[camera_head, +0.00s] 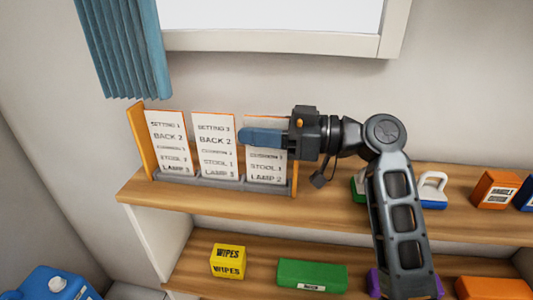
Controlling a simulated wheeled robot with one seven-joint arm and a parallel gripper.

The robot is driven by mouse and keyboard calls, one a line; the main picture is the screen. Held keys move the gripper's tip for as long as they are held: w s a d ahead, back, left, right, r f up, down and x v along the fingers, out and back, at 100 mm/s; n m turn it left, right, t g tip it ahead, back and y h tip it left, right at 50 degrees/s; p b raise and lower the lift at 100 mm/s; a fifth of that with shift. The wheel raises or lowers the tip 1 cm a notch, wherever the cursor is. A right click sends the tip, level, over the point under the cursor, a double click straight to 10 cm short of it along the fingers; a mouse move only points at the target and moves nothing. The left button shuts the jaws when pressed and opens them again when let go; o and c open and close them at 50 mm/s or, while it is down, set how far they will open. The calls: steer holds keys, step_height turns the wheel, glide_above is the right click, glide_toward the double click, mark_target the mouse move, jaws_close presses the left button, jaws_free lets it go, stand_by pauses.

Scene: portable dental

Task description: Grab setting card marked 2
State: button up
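Three white setting cards with orange edges stand upright in a grey and orange rack (225,184) on the upper wooden shelf. The left card (169,148) seems headed "SETTING 1" and the middle card (213,145) "SETTING 3"; the small print is blurred. The right card (266,173) shows "STOOL 1" and "LAMP 2" low down; its heading is hidden behind my gripper. My gripper (242,136) reaches in from the right, its blue fingers pointing left across the right card's upper part, tips near the middle card. The fingers overlap from this side, so their gap and any contact cannot be told.
The lower shelf holds a yellow wipes box (228,262) and a green box (312,275). A window and blue curtain (122,50) are above.

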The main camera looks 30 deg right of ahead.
jaws_close()
steer(key=shift+r, duration=0.15)
stand_by(0.6)
